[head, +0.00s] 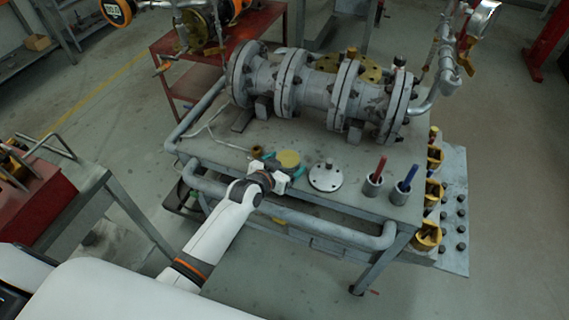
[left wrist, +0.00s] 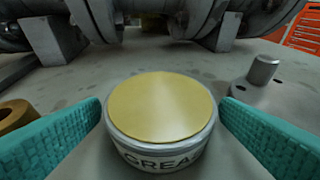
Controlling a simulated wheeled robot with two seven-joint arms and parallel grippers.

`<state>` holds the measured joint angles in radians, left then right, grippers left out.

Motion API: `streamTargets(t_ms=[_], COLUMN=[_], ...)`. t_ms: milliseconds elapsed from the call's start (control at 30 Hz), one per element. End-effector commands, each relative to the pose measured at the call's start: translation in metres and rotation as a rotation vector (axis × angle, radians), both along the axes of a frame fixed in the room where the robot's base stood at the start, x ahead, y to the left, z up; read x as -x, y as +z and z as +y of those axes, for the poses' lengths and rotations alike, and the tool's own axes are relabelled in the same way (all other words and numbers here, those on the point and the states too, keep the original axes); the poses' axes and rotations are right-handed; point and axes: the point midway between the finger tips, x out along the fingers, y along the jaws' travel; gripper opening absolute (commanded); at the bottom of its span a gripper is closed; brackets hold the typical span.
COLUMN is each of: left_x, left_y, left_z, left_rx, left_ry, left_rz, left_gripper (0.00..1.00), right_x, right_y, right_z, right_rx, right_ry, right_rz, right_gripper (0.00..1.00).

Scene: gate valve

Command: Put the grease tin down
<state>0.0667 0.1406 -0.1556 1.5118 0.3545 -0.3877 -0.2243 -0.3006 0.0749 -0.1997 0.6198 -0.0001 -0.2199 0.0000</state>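The grease tin (left wrist: 162,108) has a yellow lid and a pale side with dark lettering. My right gripper is not in view.
A round flange plate with a knob (head: 326,177) lies right of the tin. Two cups with a red (head: 374,184) and a blue handle (head: 401,191) stand farther right. A brass ring (left wrist: 15,116) is close on the left. The flanged valve pipe (head: 320,90) fills the bench's back.

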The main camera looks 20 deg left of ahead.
Motion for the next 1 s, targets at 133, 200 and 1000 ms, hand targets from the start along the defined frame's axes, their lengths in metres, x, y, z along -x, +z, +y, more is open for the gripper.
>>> streamTargets(t_ms=[133,200,1000], left_x=[0.0,0.0,0.103], left_y=[0.0,0.0,0.046], left_z=[0.0,0.0,0.024], left_rx=[0.0,0.0,-0.001], left_ry=[0.0,0.0,0.0], left_rz=[0.0,0.0,0.0], left_gripper=[0.86,0.86,0.86], right_x=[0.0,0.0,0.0], right_y=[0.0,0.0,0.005], right_z=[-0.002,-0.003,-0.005], right_rx=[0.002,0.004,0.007], right_ry=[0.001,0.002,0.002], right_rz=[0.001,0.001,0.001], right_gripper=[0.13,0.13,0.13])
